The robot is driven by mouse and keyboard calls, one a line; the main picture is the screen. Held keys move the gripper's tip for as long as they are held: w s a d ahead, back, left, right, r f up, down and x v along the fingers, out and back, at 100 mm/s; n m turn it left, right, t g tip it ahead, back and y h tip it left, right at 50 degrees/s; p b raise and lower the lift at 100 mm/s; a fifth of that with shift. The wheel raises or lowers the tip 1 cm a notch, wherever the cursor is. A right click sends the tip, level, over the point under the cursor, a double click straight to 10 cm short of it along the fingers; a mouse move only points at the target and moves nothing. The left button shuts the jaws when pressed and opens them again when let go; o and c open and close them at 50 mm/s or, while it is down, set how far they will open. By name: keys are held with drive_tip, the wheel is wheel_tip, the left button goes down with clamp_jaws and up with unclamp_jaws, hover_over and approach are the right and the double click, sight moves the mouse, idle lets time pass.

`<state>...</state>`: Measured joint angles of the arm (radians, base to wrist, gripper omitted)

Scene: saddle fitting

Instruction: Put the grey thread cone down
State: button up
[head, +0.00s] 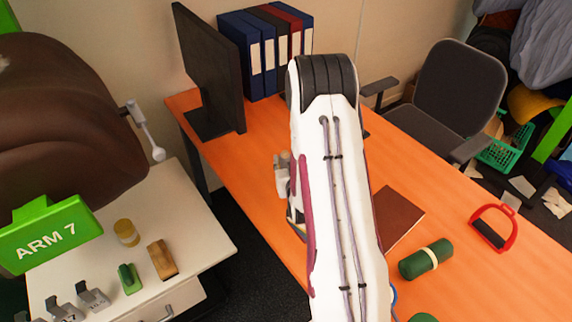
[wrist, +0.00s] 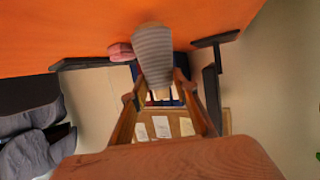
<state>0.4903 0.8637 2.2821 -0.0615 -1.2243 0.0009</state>
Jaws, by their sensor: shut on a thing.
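The grey thread cone (wrist: 153,52), ribbed and pale, sits between the two brown fingers of my gripper (wrist: 158,84) in the wrist view. My gripper is shut on it. The cone's wide part points towards the orange surface at the top of that view; I cannot tell whether it touches. In the head view my white arm reaches over the orange desk (head: 440,210) and hides the cone and the fingers.
On the desk are a monitor (head: 208,70), several binders (head: 268,50), a brown book (head: 397,215), a green roll (head: 426,259) and a red-handled thing (head: 494,228). A pink thing (wrist: 120,51) shows beside the cone. A chair (head: 455,95) stands behind the desk.

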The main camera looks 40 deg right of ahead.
drive_tip(key=shift+f, duration=0.85)
drive_tip(key=shift+f, duration=0.15)
drive_tip(key=o, duration=1.2)
drive_tip(key=shift+c, duration=0.2)
drive_tip(key=shift+s, duration=0.1)
drive_tip(key=v, duration=0.7)
drive_tip(key=shift+s, duration=0.2)
drive_tip(key=shift+w+a+r, duration=0.1)
drive_tip(key=shift+r, duration=0.2)
